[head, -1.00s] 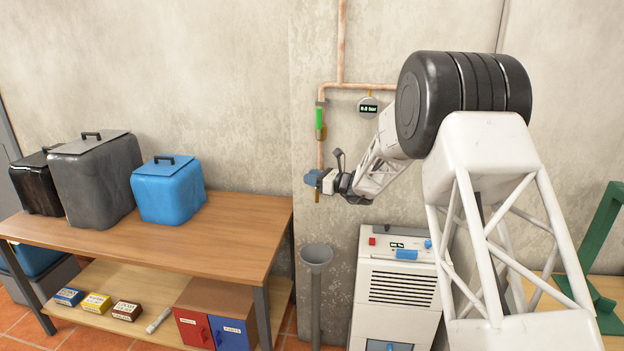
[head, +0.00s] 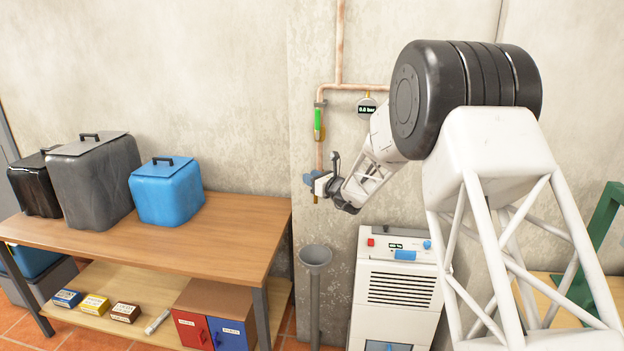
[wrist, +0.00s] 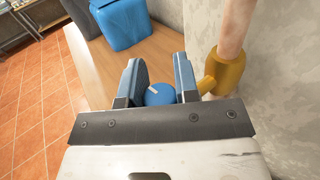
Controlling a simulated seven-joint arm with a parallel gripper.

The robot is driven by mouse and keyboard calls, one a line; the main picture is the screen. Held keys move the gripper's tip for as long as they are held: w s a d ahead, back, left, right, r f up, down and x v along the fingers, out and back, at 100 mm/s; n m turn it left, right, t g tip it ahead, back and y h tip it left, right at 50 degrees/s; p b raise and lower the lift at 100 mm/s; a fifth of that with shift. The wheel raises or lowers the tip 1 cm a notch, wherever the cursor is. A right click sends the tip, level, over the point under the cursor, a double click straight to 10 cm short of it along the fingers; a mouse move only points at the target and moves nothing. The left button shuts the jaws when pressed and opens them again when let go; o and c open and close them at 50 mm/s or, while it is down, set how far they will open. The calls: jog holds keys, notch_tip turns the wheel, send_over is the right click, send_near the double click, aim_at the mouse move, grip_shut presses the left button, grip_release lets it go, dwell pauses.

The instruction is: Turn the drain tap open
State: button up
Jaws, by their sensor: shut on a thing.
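The drain tap, with its blue handle (wrist: 160,96), sits at the lower end of the copper pipe (head: 320,150) on the wall. In the head view the blue of the tap (head: 309,180) shows just left of my gripper (head: 318,184). In the wrist view my gripper (wrist: 160,85) has its two blue-grey fingers on either side of the handle, shut on it. A brass fitting (wrist: 222,75) joins the tap to the pipe just right of the fingers. Part of the handle is hidden by the gripper body.
A gauge (head: 367,108) reading 0.0 bar and a green indicator (head: 318,122) are on the pipework above. A grey funnel (head: 315,256) stands below. A white machine (head: 398,285) is to the right, a wooden bench (head: 220,225) with bins to the left.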

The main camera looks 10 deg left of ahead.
jog(key=o, duration=0.9)
jog(key=shift+d, duration=0.1)
jog(key=shift+v, duration=3.85)
jog(key=s+d+r+n+g+h, duration=0.1)
jog(key=s+d+r+n+g, duration=0.25)
jog(key=s, duration=0.55)
jog(key=s+d+r+n+g+h, duration=0.1)
jog(key=s+d+r+n+g, duration=0.15)
jog(key=s+n, duration=0.45)
jog(key=s+d+r+n+g+h, duration=0.1)
jog(key=s+d+r+n+g, duration=0.2)
jog(key=s, duration=0.8)
jog(key=s+d+n+h, duration=0.3)
jog(key=s+d, duration=0.3)
jog(key=s, duration=0.5)
jog(key=s+d+f+n+h, duration=0.1)
jog(key=s+d+n+h, duration=0.3)
jog(key=s+d, duration=0.3)
jog(key=s+d+n+t+h, duration=0.1)
jog(key=s+d+n+h, duration=0.3)
jog(key=s, duration=1.2)
jog(key=shift+d+f+n+h, duration=0.1)
jog(key=shift+d+n+h, duration=0.1)
jog(key=shift+d, duration=0.65)
jog(key=shift+d+f+n+h, duration=0.1)
jog(key=shift+d+f+h, duration=0.1)
jog(key=shift+d, duration=0.7)
